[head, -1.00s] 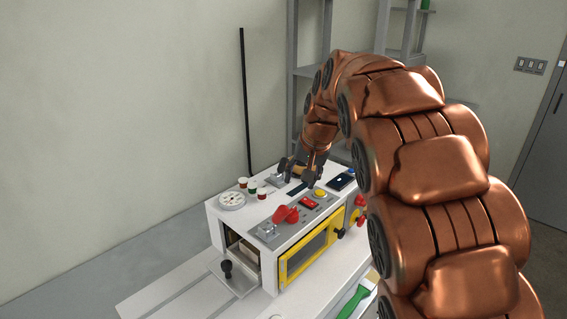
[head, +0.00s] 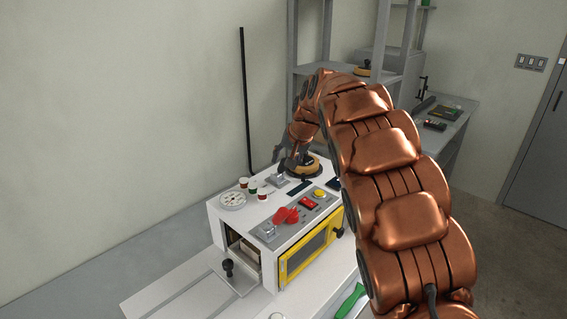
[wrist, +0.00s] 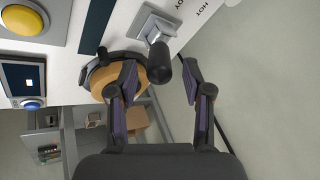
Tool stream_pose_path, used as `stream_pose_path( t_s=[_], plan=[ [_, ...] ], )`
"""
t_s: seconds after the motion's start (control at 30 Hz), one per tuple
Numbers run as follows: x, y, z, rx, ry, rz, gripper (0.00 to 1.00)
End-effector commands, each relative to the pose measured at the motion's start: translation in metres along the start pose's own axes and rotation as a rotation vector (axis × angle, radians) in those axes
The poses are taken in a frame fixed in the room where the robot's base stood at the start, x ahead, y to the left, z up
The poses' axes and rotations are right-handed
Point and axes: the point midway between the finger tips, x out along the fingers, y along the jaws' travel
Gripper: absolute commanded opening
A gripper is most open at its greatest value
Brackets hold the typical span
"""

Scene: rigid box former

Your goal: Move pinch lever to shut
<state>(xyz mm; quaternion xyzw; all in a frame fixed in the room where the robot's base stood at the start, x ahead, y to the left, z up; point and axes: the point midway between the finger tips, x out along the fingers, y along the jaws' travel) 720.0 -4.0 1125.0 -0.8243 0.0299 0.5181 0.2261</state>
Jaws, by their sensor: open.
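A short lever with a black knob (wrist: 159,64) stands on a square silver plate (wrist: 150,28) at the edge of the white machine top in the wrist view. I take it for the pinch lever; no label naming it is readable. In the head view a silver plate (head: 277,179) shows at the machine's back edge. My gripper (wrist: 160,80) is open, its fingers either side of the knob in the picture, the left one closer. No contact is visible. In the head view my gripper (head: 298,172) is low over the back of the machine, its fingers largely unclear.
A tan round part with a black bracket (wrist: 108,82) lies behind my left finger. Grey shelves (head: 310,90) stand behind.

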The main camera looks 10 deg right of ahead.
Motion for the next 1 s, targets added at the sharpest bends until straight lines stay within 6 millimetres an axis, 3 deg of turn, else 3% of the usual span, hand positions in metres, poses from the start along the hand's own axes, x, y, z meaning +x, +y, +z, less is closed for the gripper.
stream_pose_path(
  t_s=[0.2, 0.53, 1.0],
  plan=[
    [0.027, 0.0, 0.0, 0.002, -0.004, 0.001, 0.5],
    [0.033, 0.0, 0.001, 0.0, -0.001, 0.0, 0.49],
    [0.032, 0.0, 0.001, 0.0, -0.001, 0.0, 0.0]
  ],
)
